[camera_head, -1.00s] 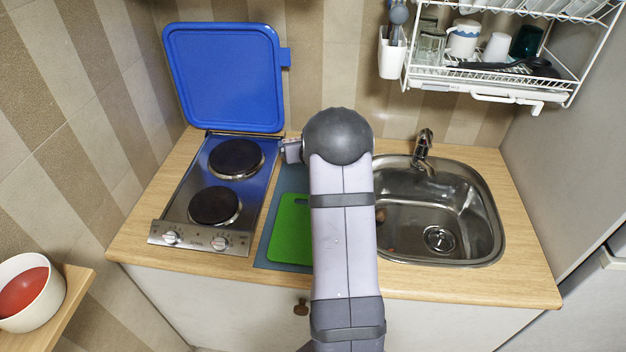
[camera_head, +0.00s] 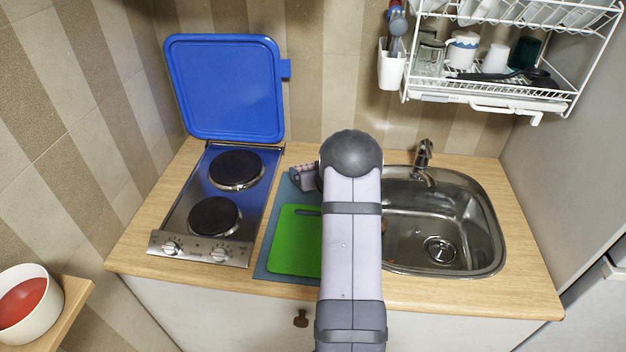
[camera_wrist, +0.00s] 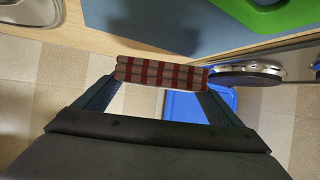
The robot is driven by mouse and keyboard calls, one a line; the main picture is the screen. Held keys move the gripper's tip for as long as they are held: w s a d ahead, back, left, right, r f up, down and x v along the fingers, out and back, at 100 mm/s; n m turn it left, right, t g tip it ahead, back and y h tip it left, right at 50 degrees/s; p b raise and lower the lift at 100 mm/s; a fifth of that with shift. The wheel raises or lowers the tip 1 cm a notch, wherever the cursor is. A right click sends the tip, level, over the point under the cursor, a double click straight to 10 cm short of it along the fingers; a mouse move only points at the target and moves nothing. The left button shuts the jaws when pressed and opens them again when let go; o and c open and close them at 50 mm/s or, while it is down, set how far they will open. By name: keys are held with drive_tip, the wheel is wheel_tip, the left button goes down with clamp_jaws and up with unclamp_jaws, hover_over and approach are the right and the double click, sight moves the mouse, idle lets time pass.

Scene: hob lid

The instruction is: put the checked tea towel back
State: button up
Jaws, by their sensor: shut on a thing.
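The checked tea towel (camera_wrist: 162,74), folded into a flat stack with dark red and grey checks, is between the fingers of my gripper (camera_wrist: 163,90) in the wrist view. My gripper is shut on it. Most of my gripper is hidden there behind my arm.
The two-plate hob (camera_head: 213,200) stands left with its blue lid (camera_head: 228,88) raised against the wall. A green board (camera_head: 295,240) lies on the mat. The sink (camera_head: 440,215) with its tap (camera_head: 424,155) is right. A white dish rack (camera_head: 490,88) hangs above.

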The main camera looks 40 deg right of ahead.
drive_tip(key=shift+f+p, duration=0.65)
drive_tip(key=shift+f, duration=1.65)
drive_tip(key=shift+f, duration=0.15)
drive_tip(key=shift+f+b, duration=0.1)
drive_tip(key=shift+b, duration=0.2)
drive_tip(key=o, duration=0.8)
drive_tip(key=shift+o, duration=0.2)
drive_tip(key=shift+r+p, duration=0.25)
drive_tip(key=shift+p, duration=0.05)
drive_tip(key=b+v, duration=0.3)
drive_tip(key=v, duration=0.9)
drive_tip(key=shift+s, duration=0.1)
drive_tip(key=shift+a, duration=0.1)
